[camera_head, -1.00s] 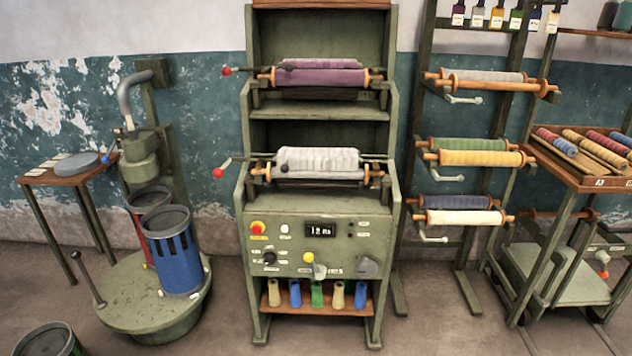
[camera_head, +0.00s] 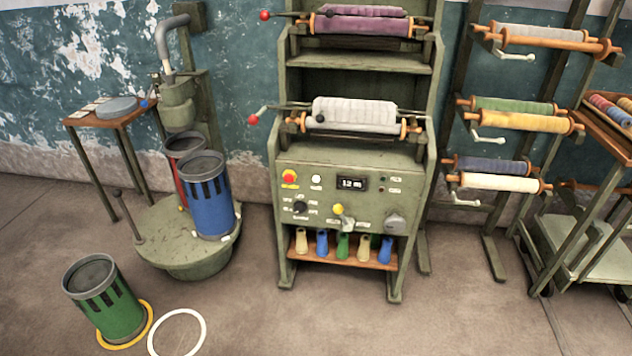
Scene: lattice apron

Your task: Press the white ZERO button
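The white button (camera_head: 316,181) is a small round knob on the sloped green control panel (camera_head: 370,207) of the machine in the middle. It sits between a red button on a yellow base (camera_head: 289,178) to its left and a dark display (camera_head: 351,184) reading about "12 m" to its right. Its label is too small to read. Nothing covers the white button. Neither of my grippers is in view.
A blue slotted can (camera_head: 209,199) stands on a round green platform (camera_head: 160,232) to the left. A green can (camera_head: 104,302) and a white floor ring (camera_head: 177,333) are at the lower left. A roll rack (camera_head: 505,120) stands right. Floor before the machine is clear.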

